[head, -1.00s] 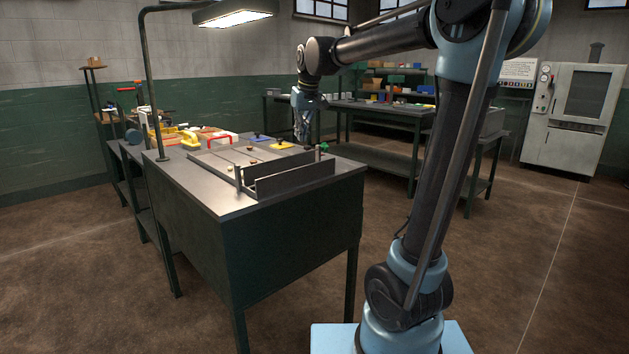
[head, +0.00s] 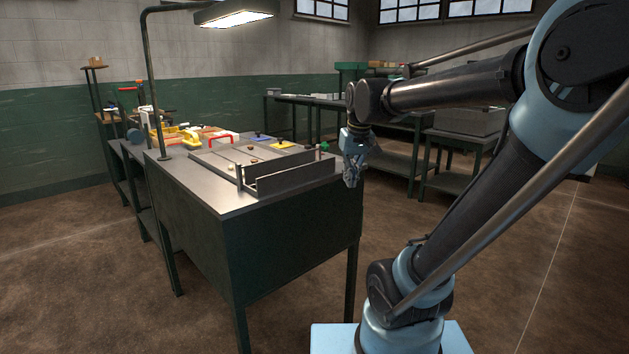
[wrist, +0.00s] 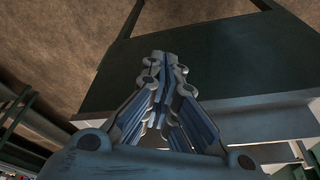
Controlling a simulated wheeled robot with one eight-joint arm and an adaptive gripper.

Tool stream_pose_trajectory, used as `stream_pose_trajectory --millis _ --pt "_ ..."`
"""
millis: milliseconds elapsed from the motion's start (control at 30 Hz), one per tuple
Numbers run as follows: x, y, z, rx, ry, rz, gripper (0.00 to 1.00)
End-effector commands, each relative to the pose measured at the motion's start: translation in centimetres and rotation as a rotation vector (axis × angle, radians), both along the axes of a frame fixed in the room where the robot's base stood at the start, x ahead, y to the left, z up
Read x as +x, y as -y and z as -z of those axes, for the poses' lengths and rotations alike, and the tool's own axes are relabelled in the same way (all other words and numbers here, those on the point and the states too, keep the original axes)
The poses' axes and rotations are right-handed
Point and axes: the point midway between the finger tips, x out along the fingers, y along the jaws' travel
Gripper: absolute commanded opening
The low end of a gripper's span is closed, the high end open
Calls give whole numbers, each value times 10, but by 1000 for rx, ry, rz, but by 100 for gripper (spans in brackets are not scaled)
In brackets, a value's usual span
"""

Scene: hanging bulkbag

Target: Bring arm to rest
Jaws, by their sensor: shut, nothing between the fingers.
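My gripper (head: 352,184) hangs pointing down in the head view, just past the right edge of the near workbench (head: 200,202) and beside its corner. Its fingers are shut with nothing between them. In the wrist view the closed fingers (wrist: 163,65) show in the middle, with the bench's dark green side (wrist: 215,62) beyond them and brown floor at the upper left. My arm reaches in from the right, its forearm nearly level above the floor.
A grey tray (head: 290,181) with small pieces, a yellow block (head: 283,146) and a green knob (head: 324,146) are on the near bench. A lamp (head: 235,14) overhangs it. Another bench (head: 395,158) stands behind my gripper. The floor (head: 300,300) in front is open.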

Motion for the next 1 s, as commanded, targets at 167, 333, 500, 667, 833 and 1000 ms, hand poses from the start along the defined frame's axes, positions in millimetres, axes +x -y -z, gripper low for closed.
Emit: stream_pose_trajectory --millis 167,333,500,667,833,1000 --pt "-53 34 45 -6 -20 74 0" --pt "-101 58 92 -11 -42 140 0" --pt "-140 73 136 -15 -58 199 0" --pt "-162 82 162 -16 -69 232 0" --pt "-169 84 171 -16 -73 242 0" --pt "-169 84 171 -16 -73 242 0"
